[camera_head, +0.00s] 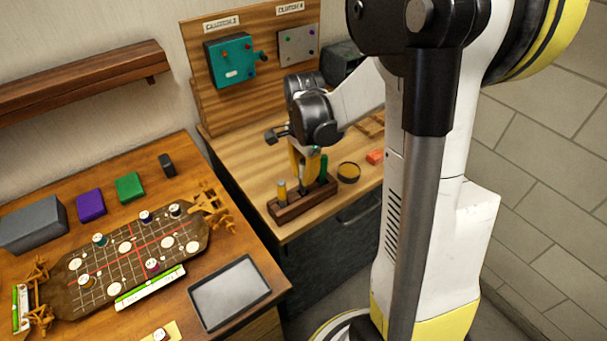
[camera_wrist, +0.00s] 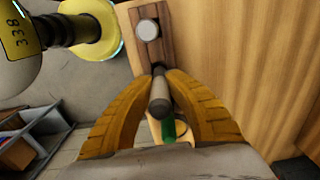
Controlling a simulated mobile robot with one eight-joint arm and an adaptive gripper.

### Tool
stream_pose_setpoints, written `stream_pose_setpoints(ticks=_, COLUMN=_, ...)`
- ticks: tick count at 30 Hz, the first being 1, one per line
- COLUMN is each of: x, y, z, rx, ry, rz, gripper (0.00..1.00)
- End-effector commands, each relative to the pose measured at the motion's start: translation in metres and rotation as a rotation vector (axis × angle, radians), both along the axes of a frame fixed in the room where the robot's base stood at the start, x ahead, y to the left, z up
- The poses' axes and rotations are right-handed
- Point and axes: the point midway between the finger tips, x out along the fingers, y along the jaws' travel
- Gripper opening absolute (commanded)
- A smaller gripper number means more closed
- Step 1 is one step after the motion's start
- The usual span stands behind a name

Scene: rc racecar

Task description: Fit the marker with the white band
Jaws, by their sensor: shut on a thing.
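My gripper (camera_head: 307,178) is over the dark wooden rack (camera_head: 291,208) on the workbench, fingers pointing down. In the wrist view its yellow fingers (camera_wrist: 158,74) are shut on a grey marker with a dark tip (camera_wrist: 160,100). I cannot tell whether this marker is still seated in the rack or raised, and no white band is clear on it. A yellowish marker (camera_head: 282,191) stands at the rack's left end; a pale round top (camera_wrist: 148,30) shows there in the wrist view. A green marker (camera_head: 323,168) stands at the right, also in the wrist view (camera_wrist: 168,128).
A round dark-rimmed dish (camera_head: 348,171) and a red block (camera_head: 375,156) lie right of the rack. A teal box (camera_head: 229,60) hangs on the back panel. The left table holds a gridded board (camera_head: 110,270) with round pieces and a grey tray (camera_head: 229,292).

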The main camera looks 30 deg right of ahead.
Motion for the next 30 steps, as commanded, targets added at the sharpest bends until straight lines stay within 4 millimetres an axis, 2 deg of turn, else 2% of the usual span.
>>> stream_pose_setpoints(ticks=30, x=0.000, y=0.000, z=-0.027, rx=0.000, ry=0.000, rz=0.000, gripper=0.00)
